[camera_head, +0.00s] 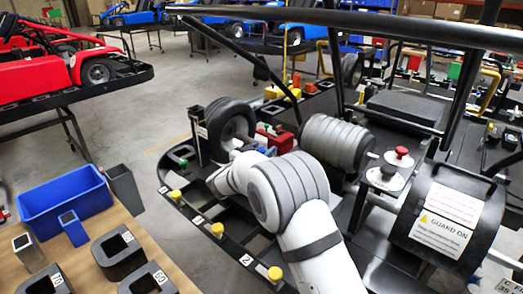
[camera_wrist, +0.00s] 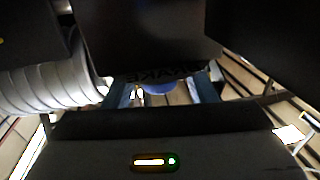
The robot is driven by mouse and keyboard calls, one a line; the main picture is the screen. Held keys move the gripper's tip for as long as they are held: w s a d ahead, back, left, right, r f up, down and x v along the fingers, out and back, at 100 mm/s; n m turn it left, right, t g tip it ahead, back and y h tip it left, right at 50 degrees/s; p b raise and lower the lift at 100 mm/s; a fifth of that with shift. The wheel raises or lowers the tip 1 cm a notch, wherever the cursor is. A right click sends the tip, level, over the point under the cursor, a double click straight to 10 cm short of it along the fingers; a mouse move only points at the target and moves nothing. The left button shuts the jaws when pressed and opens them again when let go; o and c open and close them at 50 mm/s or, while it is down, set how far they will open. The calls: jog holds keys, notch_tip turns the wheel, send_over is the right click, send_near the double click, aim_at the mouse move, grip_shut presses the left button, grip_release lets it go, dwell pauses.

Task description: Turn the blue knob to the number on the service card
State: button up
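In the wrist view a rounded blue knob (camera_wrist: 158,87) shows partly, below the edge of a dark block marked with letters. My gripper (camera_wrist: 162,92) is open, its two bluish fingers on either side of the knob with gaps visible; contact is not seen. In the head view my white arm reaches into the kart frame and covers most of the gripper. A small blue part (camera_head: 262,150) shows beside the arm's far end; I cannot tell if it is the knob.
A black tyre (camera_head: 230,120) and red block (camera_head: 276,139) stand near the arm's end. Black frame bars cross above. A guard drum (camera_head: 408,212) with a "GUARD ON" label and a red-topped button (camera_head: 401,156) are at right. A blue bin (camera_head: 62,203) sits on the left table.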

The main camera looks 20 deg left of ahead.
jog(key=v, duration=0.7)
jog(key=shift+s+b, duration=0.4)
jog(key=shift+b, duration=0.05)
